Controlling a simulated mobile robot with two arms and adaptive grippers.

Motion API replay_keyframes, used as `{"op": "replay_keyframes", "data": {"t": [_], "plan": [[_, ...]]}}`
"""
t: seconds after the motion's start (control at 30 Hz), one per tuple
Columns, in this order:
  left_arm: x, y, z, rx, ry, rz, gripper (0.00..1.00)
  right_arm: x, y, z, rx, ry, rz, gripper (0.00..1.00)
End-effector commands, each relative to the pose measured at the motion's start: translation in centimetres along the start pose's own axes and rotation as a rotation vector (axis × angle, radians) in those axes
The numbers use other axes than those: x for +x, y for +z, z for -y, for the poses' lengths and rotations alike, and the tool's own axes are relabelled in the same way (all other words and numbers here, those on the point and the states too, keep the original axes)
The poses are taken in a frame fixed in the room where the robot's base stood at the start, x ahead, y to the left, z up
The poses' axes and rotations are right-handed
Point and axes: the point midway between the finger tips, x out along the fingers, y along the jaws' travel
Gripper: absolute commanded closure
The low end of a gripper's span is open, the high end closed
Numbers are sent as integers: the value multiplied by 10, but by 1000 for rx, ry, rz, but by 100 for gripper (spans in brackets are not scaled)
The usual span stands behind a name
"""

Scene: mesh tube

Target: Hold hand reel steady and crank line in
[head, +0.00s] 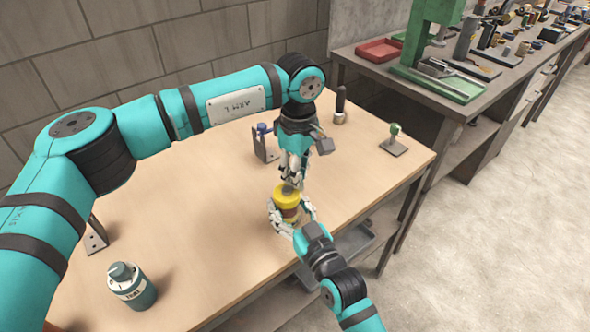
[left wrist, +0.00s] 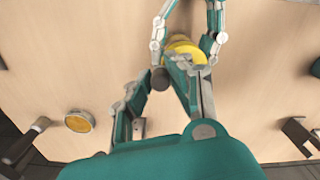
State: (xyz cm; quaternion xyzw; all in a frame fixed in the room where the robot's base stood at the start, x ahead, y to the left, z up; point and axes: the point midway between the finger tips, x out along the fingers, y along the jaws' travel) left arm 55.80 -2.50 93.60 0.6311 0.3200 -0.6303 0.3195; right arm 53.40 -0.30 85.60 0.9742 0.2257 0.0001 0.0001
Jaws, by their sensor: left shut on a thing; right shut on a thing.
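The yellow hand reel (head: 287,197) with a brown band stands near the table's right front edge. It also shows in the left wrist view (left wrist: 186,47). My right gripper (head: 291,211) is shut on the reel's body from the front, with its fingers around the sides. My left gripper (head: 290,182) points down from above and is shut on the crank at the top of the reel. The crank is mostly hidden by the fingers. A dark round knob-like part (left wrist: 160,78) shows beside the left fingers in the left wrist view.
A bracket with a blue knob (head: 265,145), a dark-handled tool (head: 340,106) and a green-knobbed stand (head: 394,141) are behind. A teal canister (head: 132,286) stands at front left. A second bench (head: 440,92) is at the back right. The table's middle left is clear.

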Motion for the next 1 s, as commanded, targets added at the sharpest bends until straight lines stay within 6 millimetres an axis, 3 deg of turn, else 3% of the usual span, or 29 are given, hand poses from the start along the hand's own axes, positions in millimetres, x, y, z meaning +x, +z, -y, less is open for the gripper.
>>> {"op": "replay_keyframes", "data": {"t": [0.6,1.0], "plan": [[-1,14,10,560,0,2,100,0,2,0,1,0,5,84],[-1,17,15,761,0,2,100,0,2,-1,1,1,5,84]]}}
